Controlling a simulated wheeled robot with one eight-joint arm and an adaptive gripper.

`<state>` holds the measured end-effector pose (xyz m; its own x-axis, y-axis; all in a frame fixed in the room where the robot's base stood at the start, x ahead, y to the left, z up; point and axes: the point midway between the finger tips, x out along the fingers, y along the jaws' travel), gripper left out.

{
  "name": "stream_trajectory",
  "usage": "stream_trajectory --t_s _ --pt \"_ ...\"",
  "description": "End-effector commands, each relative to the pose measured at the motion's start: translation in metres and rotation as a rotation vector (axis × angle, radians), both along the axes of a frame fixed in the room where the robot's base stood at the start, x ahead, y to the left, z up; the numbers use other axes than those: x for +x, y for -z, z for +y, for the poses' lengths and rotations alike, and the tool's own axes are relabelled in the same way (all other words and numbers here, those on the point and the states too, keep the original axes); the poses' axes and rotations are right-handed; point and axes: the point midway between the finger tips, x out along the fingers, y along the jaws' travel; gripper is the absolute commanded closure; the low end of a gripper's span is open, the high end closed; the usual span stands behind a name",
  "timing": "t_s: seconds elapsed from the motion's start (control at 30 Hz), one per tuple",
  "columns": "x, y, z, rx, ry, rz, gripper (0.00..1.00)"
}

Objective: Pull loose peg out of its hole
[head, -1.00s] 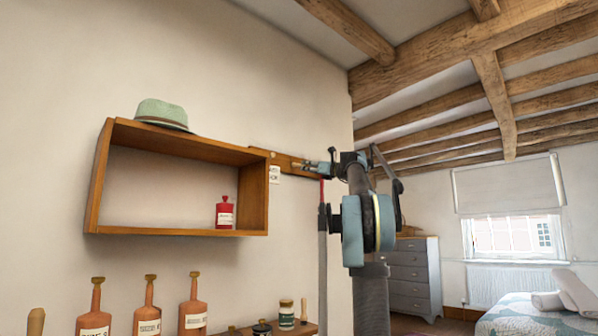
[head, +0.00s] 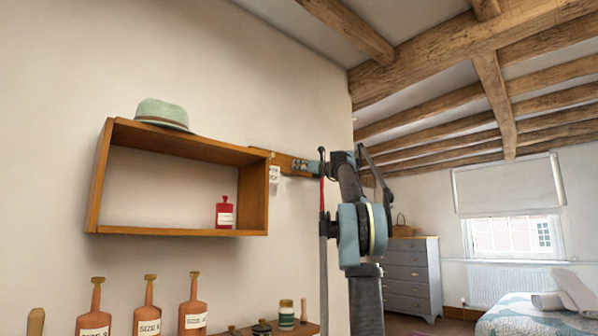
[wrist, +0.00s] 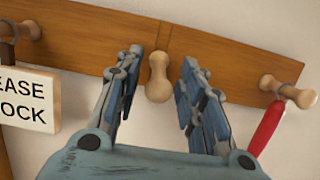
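A wooden rail (head: 283,159) runs along the wall, and it fills the upper part of the wrist view (wrist: 215,50). A pale, round-ended wooden peg (wrist: 158,78) sticks out of the rail's middle. My gripper (wrist: 161,68) is open, with one finger on each side of this peg and a visible gap to each. Another peg (wrist: 284,88) at the right bears a red hanging item (wrist: 265,129). A peg at the left (wrist: 28,31) bears a white sign (wrist: 28,99). In the head view my gripper (head: 304,166) is at the rail and hides the middle peg.
A wooden box shelf (head: 97,190) on the wall at the left holds a red bottle (head: 225,212), with a green hat (head: 163,113) on top. Several brown bottles (head: 147,308) stand below. A grey chest of drawers (head: 410,275) and a bed (head: 520,315) are farther right.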

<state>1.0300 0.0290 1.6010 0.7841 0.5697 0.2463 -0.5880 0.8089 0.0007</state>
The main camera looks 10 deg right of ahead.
Motion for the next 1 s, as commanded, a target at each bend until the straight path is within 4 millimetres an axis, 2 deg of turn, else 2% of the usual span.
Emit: stream_trajectory --t_s 0.03,0.13,1.0 --pt "-0.0001 0.0000 -0.0001 0.000 0.000 0.000 0.77" --pt "-0.0001 0.0000 -0.0001 0.000 0.000 0.000 0.98" --pt "-0.0098 0.0031 -0.0073 0.000 0.000 0.000 0.99"
